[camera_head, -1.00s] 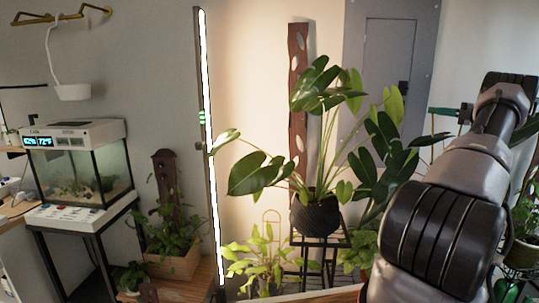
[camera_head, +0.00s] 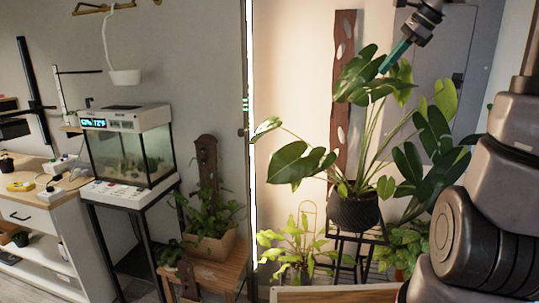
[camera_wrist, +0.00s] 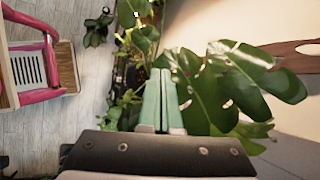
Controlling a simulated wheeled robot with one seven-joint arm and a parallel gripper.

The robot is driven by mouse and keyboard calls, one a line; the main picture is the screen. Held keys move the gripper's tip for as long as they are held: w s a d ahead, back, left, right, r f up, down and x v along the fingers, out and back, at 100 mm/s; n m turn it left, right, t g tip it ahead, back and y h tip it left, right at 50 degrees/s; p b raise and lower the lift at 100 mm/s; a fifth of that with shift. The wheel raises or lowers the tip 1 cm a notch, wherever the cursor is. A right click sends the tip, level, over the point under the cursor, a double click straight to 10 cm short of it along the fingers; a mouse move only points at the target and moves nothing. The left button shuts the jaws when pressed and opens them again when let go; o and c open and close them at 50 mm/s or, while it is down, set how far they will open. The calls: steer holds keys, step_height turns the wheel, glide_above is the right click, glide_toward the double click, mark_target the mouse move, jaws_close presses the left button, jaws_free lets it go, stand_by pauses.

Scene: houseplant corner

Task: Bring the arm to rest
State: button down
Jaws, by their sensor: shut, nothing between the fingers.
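My gripper (camera_head: 396,56) shows at the top right of the head view, with its teal fingers pointing down and left in front of the large plant's upper leaves. In the wrist view the teal fingers (camera_wrist: 161,100) lie side by side, closed together with nothing between them. My arm fills the right side of the head view. The large-leaved plant (camera_head: 300,163) stands in a dark pot (camera_head: 353,212) on a black metal stand. Its leaves (camera_wrist: 230,75) are close behind the fingers in the wrist view; I cannot tell whether they touch.
A lit terrarium (camera_head: 128,148) stands on a black frame at left, beside a white shelf unit (camera_head: 40,235). A planter box (camera_head: 212,247) sits on a wooden bench. A wooden board (camera_head: 344,60) leans on the wall. A pink-framed item (camera_wrist: 38,60) stands on the floor.

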steer(key=s+a+f+n+t+h, duration=0.1)
steer(key=s+a+f+n, duration=0.2)
steer(key=s+n, duration=0.4)
steer(key=s+a+f+n+t+h, duration=0.1)
steer(key=s+a+f+n+h, duration=0.1)
steer(key=s+n, duration=0.6)
steer(key=s+a+f, duration=0.1)
steer(key=s, duration=0.4)
steer(key=shift+a+f, duration=0.35)
steer(key=shift+f, duration=0.05)
